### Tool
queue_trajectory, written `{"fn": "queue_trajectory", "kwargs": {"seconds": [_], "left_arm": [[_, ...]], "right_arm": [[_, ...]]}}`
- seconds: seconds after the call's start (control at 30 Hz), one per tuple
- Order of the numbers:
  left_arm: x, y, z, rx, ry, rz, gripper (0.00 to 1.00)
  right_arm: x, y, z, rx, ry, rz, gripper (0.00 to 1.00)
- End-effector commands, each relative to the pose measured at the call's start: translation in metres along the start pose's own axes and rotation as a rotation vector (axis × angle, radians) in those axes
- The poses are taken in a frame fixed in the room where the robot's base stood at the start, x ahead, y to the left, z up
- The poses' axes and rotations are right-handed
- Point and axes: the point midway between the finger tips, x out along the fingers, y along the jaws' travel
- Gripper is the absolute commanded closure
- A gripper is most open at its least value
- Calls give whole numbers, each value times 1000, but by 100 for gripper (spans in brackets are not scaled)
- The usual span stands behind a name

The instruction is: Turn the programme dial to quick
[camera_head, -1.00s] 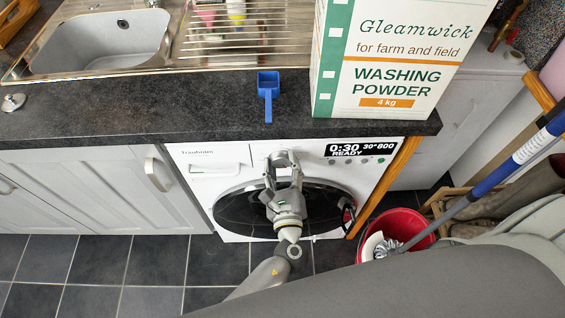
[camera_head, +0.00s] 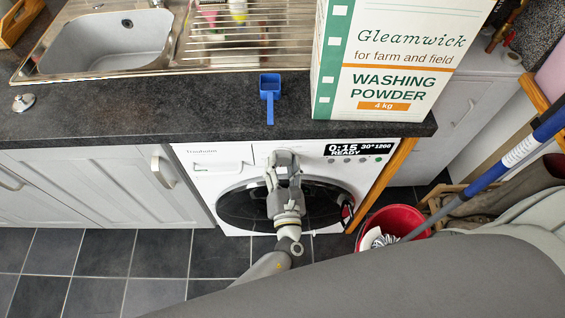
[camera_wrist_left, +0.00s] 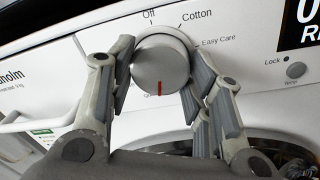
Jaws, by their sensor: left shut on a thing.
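The programme dial (camera_wrist_left: 160,62) is a round silver knob on the white washing machine (camera_head: 212,160). In the left wrist view its red mark points down, beside a small, partly hidden label that seems to begin "Qu". Off, Cotton and Easy Care are printed around the upper part of the dial. My left gripper (camera_head: 283,158) is shut on the dial, with a finger on each side. In the head view the gripper mostly hides the dial. The display (camera_head: 358,150) reads 0:15, 30°1200, READY. My right gripper is not in view.
A red bucket (camera_head: 405,220) and a blue-handled mop (camera_head: 505,168) are at the right. The tiled floor at the left is clear.

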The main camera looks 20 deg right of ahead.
Motion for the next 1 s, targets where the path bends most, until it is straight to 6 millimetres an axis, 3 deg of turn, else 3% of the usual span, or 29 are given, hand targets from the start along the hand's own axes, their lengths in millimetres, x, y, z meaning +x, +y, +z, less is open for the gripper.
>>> {"fn": "queue_trajectory", "kwargs": {"seconds": [0.73, 0.77, 0.9, 1.0], "left_arm": [[-1, 0, -3, 94, -1, -2, 78], [-1, 0, -3, 94, -1, -2, 53], [-1, 0, -2, 93, -1, -1, 35], [-1, 0, -2, 93, -2, 0, 32]], "right_arm": [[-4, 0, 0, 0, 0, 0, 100], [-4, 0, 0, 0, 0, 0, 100], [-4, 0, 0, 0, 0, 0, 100], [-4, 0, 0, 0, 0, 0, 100]]}}
